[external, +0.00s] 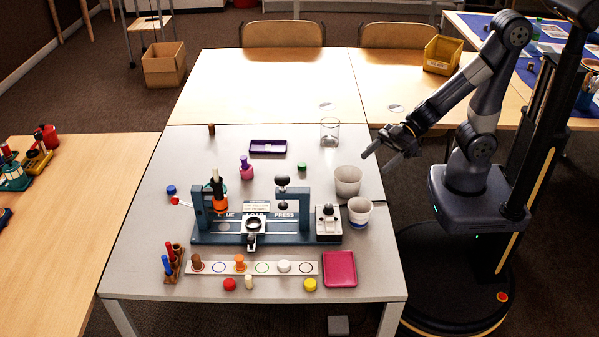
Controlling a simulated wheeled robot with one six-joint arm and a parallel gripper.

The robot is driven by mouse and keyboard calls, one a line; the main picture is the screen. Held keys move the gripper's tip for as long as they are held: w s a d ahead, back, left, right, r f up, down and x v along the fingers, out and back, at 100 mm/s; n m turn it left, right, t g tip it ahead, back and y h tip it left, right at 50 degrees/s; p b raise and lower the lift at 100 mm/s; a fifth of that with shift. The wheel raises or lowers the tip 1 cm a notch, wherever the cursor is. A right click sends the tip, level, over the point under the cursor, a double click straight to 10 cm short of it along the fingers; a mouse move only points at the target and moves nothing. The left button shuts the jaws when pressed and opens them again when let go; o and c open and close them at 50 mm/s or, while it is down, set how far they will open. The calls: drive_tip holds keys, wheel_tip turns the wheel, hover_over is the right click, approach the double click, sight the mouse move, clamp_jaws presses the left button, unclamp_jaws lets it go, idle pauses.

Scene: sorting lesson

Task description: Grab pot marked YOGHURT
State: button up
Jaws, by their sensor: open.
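Two pale pots stand at the right edge of the grey table. The farther one is a plain grey-white pot (348,182). The nearer one is a white pot (360,213) with a blue patch on its side. I cannot read the word YOGHURT on either. My gripper (377,164) is open and empty, its fingers spread and pointing down-left. In the picture it is just above and right of the farther pot, apart from it. The height between them is hard to tell.
A clear glass (330,132) stands behind the pots. A blue-grey press fixture (255,222) stands left of them, with a small control box (328,222) at its right end. A magenta tray (340,269) lies in front. The table's far left is mostly clear.

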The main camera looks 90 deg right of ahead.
drive_tip(key=s+a+n+y, duration=0.1)
drive_tip(key=s+a+n, duration=0.1)
drive_tip(key=s, duration=0.1)
approach(353, 217)
drive_tip(key=shift+w+a+m+g+b, duration=0.15)
drive_tip(key=shift+w+a+g+b, duration=0.05)
drive_tip(key=shift+w+b, duration=0.3)
drive_tip(key=shift+w+a+m+g+b, duration=0.2)
drive_tip(key=shift+w+b, duration=0.15)
drive_tip(key=shift+b, duration=0.2)
drive_tip(key=x, duration=0.2)
drive_tip(key=b+x, duration=0.1)
drive_tip(key=x, duration=0.2)
drive_tip(key=shift+d+f, duration=0.15)
drive_tip(key=shift+f, duration=0.3)
drive_tip(key=c, duration=0.6)
